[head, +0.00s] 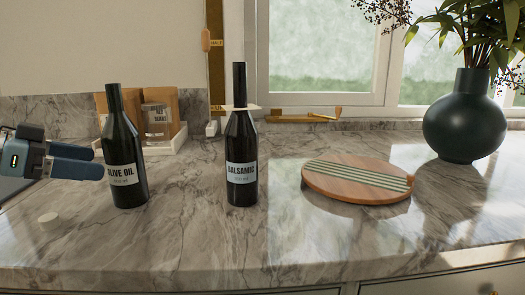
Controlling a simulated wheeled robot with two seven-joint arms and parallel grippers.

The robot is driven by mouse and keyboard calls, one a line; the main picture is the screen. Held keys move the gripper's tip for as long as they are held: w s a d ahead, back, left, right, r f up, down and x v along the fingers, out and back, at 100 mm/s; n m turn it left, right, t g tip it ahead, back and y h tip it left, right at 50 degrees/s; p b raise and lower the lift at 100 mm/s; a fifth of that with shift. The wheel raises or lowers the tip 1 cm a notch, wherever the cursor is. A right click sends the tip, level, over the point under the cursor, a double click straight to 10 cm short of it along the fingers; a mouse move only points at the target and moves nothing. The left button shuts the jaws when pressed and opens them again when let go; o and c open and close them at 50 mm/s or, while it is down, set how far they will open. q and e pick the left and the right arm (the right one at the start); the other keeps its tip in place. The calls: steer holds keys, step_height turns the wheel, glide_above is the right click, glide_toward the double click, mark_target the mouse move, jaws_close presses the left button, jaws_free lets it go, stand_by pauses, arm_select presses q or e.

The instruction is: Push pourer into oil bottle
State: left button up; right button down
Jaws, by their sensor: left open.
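The dark olive oil bottle (126,150) stands upright on the marble counter at the left, with a white label. Its neck ends in a dark top; I cannot make out a separate pourer there. My left gripper (98,160) comes in from the left edge, with its blue fingers pointing right. It is open, with its fingertips close to the left side of the bottle at label height. I cannot tell whether they touch it. My right gripper is not in view.
A dark balsamic bottle (241,150) with a pale collar stands right of the oil bottle. A light tray (168,146) with a jar is behind. A striped round wooden board (330,182) and a dark vase (462,125) are at the right. The front counter is mostly clear.

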mark_target(125, 162)
arm_select(q)
steer(key=shift+x, duration=1.2)
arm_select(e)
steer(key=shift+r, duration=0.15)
arm_select(q)
steer(key=p+x, duration=0.1)
steer(key=x, duration=0.1)
steer(key=r+x, duration=0.1)
steer(key=x, duration=0.1)
steer(key=shift+w+d+f+p, duration=0.2)
steer(key=shift+w+d+p, duration=0.1)
steer(key=shift+d+p, duration=0.1)
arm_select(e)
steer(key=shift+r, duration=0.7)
arm_select(q)
steer(key=shift+w+d+f, duration=0.15)
steer(key=shift+c, duration=0.2)
steer(key=c, duration=1.6)
